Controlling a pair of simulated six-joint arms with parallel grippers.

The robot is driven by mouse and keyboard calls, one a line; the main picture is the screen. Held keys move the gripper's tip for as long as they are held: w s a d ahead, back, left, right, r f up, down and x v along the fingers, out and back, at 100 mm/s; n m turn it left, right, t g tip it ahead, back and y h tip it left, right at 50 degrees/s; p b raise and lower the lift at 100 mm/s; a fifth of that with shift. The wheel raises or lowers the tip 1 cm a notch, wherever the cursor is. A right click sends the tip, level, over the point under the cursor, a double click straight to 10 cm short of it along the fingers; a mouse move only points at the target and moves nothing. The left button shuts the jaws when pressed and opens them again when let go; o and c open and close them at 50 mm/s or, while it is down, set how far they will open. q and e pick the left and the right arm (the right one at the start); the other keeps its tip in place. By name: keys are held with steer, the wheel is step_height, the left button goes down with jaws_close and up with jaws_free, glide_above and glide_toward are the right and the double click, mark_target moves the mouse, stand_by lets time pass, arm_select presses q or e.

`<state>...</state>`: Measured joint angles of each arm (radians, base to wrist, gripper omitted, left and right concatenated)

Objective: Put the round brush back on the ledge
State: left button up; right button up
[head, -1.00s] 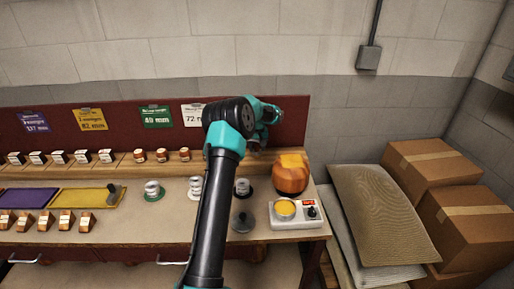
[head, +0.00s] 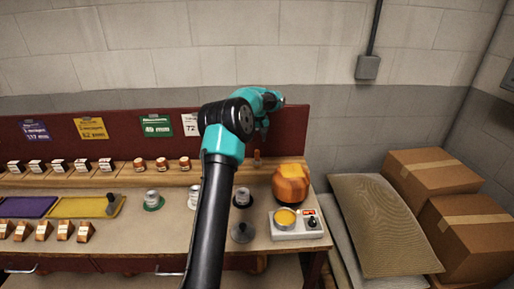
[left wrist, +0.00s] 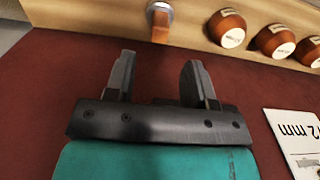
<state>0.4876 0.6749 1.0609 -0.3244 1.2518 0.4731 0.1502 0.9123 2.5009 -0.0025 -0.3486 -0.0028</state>
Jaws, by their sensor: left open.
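The round brush (head: 257,158) has a brown handle. It stands upright on the wooden ledge (head: 208,166) along the red back panel. In the left wrist view the brush (left wrist: 160,24) shows at the top, with a pale round end on the ledge (left wrist: 190,14) and its handle pointing toward the gripper. My left gripper (head: 264,124) is above the brush, in front of the panel. In the left wrist view its two fingers (left wrist: 158,76) are apart, with nothing between them, and clear of the brush. My right gripper is not in view.
Several brown-sided spools (head: 163,163) sit on the ledge left of the brush. Below stand an orange block (head: 291,184) and a grey device (head: 297,231) bearing a yellow-filled tin (head: 285,217). The panel (head: 285,128) rises behind. Cardboard boxes (head: 432,172) stand at the right.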

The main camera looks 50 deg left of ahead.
arm_select(q)
steer(key=shift+r, duration=1)
